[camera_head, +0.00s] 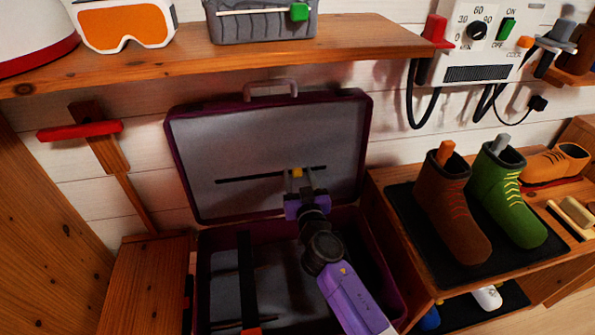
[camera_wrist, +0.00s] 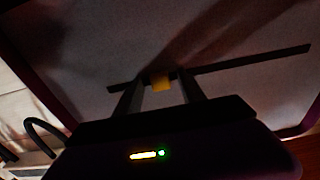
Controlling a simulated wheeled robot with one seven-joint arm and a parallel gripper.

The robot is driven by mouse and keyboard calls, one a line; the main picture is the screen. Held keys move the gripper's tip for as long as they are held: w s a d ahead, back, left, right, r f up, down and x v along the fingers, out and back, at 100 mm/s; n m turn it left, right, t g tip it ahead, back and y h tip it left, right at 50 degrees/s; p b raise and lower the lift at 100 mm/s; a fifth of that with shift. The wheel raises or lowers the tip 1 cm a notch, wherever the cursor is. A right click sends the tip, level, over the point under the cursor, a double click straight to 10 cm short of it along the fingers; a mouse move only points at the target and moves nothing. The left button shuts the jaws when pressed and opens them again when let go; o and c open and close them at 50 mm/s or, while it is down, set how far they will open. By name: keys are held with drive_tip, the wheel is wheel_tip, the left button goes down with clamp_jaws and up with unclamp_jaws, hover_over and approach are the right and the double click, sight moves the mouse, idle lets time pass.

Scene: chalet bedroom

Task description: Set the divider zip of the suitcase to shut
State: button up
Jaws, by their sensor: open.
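The open purple suitcase (camera_head: 176,150) stands with its lid raised against the wall. A grey divider panel (camera_head: 225,140) fills the lid, and a dark zip line (camera_head: 240,178) runs across it. A small yellow zip pull (camera_head: 296,172) sits on that line, right of its middle in the head view. My gripper (camera_head: 301,184) is at the pull, its fingers pointing at the panel. In the wrist view the yellow pull (camera_wrist: 161,81) lies between the two open fingertips of my gripper (camera_wrist: 160,85). I cannot tell whether either finger touches it.
A wooden shelf (camera_head: 200,62) overhangs the lid, carrying goggles (camera_head: 125,24) and a grey box (camera_head: 262,28). A bench at right holds brown (camera_head: 455,205) and green boots (camera_head: 512,195). A dark strap (camera_head: 246,275) crosses the suitcase base. A red-topped wooden tool (camera_head: 80,130) hangs at left.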

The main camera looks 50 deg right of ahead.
drive_tip(key=shift+w+d, duration=0.4)
drive_tip(key=shift+w, duration=0.2)
clamp_jaws()
idle(1.1)
